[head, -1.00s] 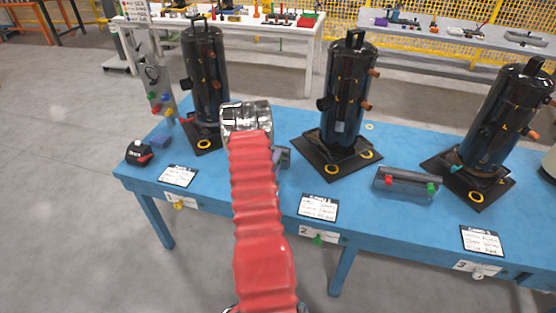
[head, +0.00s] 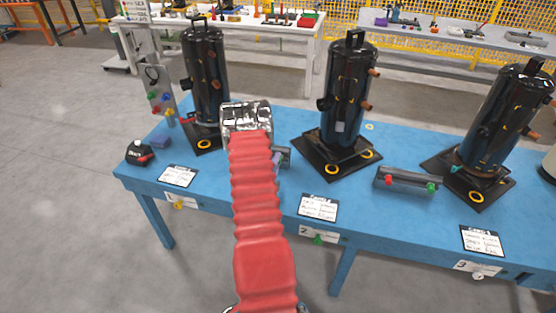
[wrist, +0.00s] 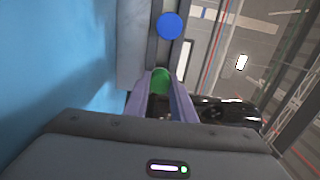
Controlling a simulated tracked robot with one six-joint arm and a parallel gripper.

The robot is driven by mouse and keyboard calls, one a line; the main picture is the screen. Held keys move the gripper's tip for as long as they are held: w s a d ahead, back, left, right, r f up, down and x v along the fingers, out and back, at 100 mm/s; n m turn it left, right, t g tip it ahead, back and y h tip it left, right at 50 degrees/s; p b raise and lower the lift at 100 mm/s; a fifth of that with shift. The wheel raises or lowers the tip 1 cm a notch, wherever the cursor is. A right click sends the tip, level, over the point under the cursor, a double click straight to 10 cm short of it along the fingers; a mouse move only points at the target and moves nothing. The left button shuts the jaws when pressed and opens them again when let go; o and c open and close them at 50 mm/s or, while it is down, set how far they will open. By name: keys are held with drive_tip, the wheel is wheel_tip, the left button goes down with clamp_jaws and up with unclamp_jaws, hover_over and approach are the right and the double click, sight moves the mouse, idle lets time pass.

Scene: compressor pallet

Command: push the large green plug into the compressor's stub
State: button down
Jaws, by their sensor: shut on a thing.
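A green plug (wrist: 161,78) sits between the fingertips of my gripper (wrist: 161,84) in the wrist view. The gripper is shut on it. A grey panel or bar with a round blue disc (wrist: 170,26) lies just beyond the plug; I cannot tell whether the plug touches it. In the head view my red-sleeved arm hides most of the gripper. Black compressors stand on the blue table, at the left (head: 206,80), middle (head: 345,95) and right (head: 500,115). I cannot tell which stub fits the plug.
A grey rack (head: 408,180) with red and green plugs lies on the blue table (head: 385,222). A grey board (head: 158,88) with coloured plugs stands at the left. A black-and-red item (head: 139,153) and white cards lie on the table.

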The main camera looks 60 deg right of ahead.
drive_tip(key=shift+a, duration=0.15)
drive_tip(key=shift+s+a, duration=0.1)
drive_tip(key=shift+a, duration=0.6)
drive_tip(key=shift+a, duration=0.35)
drive_tip(key=shift+s+a, duration=0.15)
drive_tip(key=shift+a, duration=0.55)
drive_tip(key=shift+s+a, duration=0.15)
drive_tip(key=shift+a, duration=0.55)
drive_tip(key=shift+a, duration=0.35)
